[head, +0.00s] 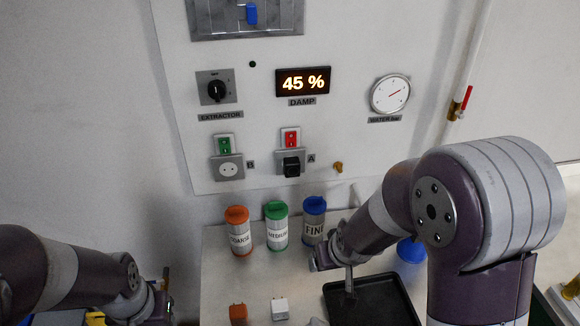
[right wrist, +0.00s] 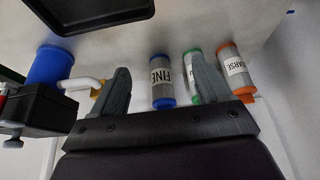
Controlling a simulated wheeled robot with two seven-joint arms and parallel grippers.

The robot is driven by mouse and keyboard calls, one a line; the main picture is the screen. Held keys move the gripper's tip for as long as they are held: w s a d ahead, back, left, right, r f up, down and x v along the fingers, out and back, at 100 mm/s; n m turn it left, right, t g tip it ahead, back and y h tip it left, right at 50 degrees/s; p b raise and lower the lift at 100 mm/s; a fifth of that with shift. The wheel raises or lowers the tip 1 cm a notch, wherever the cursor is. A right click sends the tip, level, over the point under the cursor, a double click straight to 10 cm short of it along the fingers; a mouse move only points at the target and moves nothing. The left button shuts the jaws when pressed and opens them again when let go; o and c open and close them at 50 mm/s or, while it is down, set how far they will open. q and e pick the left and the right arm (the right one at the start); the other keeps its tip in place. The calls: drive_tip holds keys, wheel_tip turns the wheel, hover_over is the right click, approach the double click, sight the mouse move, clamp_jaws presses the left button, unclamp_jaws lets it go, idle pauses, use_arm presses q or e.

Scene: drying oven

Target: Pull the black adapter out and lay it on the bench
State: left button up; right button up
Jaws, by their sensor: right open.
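The black adapter (head: 291,167) is plugged into the socket marked A on the white wall panel, under a red switch (head: 290,138). The bench (head: 222,288) stands below the panel. My right gripper (head: 342,272) is low over the bench, in front of the blue-capped canister and apart from the adapter. In the right wrist view its jaws (right wrist: 165,82) are open, with nothing held between them. The adapter does not show in that view. My left gripper (head: 163,292) is at the lower left, beside the bench, and its jaw opening cannot be made out.
Orange (head: 238,232), green (head: 276,226) and blue (head: 313,222) canisters stand at the bench's back. An orange adapter (head: 238,312) and a white one (head: 280,308) lie in front. A black tray (head: 385,302) is at right. Socket B (head: 228,169) is empty.

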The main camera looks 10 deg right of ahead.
drive_tip(key=w+a+t, duration=0.2)
drive_tip(key=w+t, duration=0.3)
drive_tip(key=w, duration=0.6)
drive_tip(key=t+p, duration=0.1)
drive_tip(key=t, duration=0.7)
approach(293, 172)
drive_tip(key=w, duration=0.1)
drive_tip(key=shift+w, duration=0.1)
drive_tip(key=w+b, duration=0.2)
drive_tip(key=w, duration=0.5)
drive_tip(key=shift+w+f+b, duration=0.2)
drive_tip(key=shift+w+b, duration=0.15)
drive_tip(key=shift+w, duration=0.05)
drive_tip(key=shift+w+r, duration=0.15)
drive_tip(key=shift+w, duration=0.5)
drive_tip(key=shift+b, duration=0.6)
